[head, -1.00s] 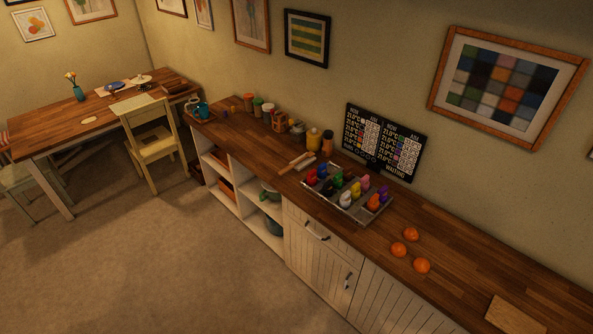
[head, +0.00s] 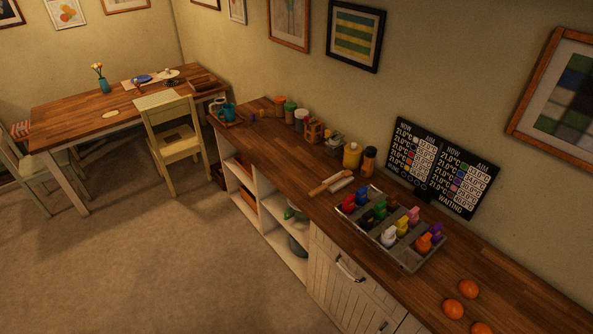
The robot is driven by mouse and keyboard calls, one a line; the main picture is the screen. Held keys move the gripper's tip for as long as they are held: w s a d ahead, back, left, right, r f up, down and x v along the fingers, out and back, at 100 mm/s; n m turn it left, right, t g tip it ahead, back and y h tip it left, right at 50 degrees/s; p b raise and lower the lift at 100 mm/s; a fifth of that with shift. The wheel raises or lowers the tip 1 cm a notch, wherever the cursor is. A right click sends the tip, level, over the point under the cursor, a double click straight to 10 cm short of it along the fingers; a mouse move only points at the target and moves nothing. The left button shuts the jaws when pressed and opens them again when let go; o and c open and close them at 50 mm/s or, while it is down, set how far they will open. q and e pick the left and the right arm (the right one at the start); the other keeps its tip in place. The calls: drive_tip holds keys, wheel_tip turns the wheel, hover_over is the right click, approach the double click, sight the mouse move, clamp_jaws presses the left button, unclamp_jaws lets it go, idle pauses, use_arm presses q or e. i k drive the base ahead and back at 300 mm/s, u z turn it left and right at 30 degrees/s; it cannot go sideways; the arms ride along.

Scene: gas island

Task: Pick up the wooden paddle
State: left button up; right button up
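I cannot tell for sure which thing is the wooden paddle. A tan wooden piece (head: 329,182), long and narrow, lies on the counter beside a paler rod (head: 341,185), left of the grey tray. A small flat pale oval (head: 111,114) lies near the front edge of the wooden table at the far left; its material is too small to tell. Neither of my grippers shows in the head view.
The long wooden counter (head: 283,158) runs along the wall. On it stand jars, a grey tray (head: 409,258) of coloured figures, a black display board (head: 443,167) and oranges (head: 454,309). A yellow chair (head: 176,142) stands at the wooden table (head: 62,123). The carpet in front is clear.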

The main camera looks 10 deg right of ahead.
sight(347, 173)
drive_tip(key=i, duration=0.9)
drive_tip(key=z, duration=0.25)
